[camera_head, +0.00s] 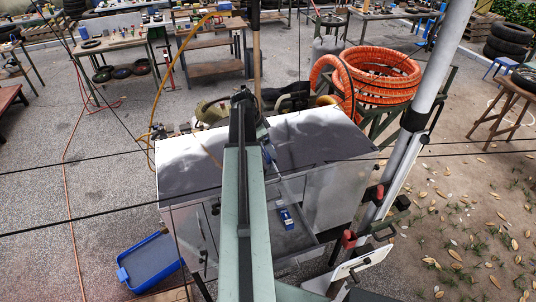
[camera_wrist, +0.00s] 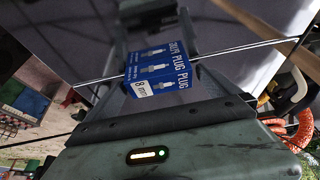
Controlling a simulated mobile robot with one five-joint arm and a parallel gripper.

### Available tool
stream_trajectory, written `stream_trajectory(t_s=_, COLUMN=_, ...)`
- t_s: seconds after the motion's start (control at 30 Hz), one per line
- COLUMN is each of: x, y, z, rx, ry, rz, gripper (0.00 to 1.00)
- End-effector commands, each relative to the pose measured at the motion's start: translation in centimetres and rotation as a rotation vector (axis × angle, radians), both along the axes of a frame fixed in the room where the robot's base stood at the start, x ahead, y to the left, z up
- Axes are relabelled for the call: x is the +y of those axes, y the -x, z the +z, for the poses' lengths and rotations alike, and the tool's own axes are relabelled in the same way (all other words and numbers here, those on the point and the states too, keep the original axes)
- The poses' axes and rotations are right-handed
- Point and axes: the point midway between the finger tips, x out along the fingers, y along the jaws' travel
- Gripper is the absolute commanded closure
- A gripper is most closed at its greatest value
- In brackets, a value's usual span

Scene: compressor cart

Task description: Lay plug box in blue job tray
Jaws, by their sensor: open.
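The plug box (camera_head: 286,218) is small, blue and white, and lies on a grey surface low in the open right front of the cart. In the wrist view the plug box (camera_wrist: 158,72) is close and large, with printed plugs and the word PLUG. My gripper (camera_head: 268,154) is above the plug box in the head view, partly hidden by my arm. It is open; whether a finger touches the box I cannot tell. The blue job tray (camera_head: 124,274) has a grey floor, looks empty, and sits at the cart's lower left.
The compressor cart (camera_head: 195,160) has a grey top under my arm. A grey post (camera_head: 425,95) with red-tipped fittings stands at its right. A coil of orange hose (camera_head: 375,75) is behind it. Workbenches line the back. Open paving lies left of the cart.

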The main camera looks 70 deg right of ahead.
Motion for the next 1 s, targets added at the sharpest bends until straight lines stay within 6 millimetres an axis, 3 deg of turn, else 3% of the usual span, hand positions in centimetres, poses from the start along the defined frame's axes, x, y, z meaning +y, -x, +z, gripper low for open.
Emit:
stream_trajectory(t_s=0.03, x=-0.1, y=0.1, z=-0.7, rx=0.000, ry=0.000, rz=0.000, gripper=0.00)
stream_trajectory(t_s=0.23, x=-0.1, y=0.1, z=-0.3, rx=0.000, ry=0.000, rz=0.000, gripper=0.03)
stream_trajectory(t_s=0.47, x=-0.1, y=0.1, z=-0.3, rx=0.000, ry=0.000, rz=0.000, gripper=0.66)
stream_trajectory(t_s=0.77, x=-0.1, y=0.2, z=0.2, rx=0.000, ry=0.000, rz=-0.001, gripper=0.66)
stream_trajectory(t_s=1.0, x=-0.1, y=0.2, z=2.7, rx=0.000, ry=0.000, rz=-0.001, gripper=0.66)
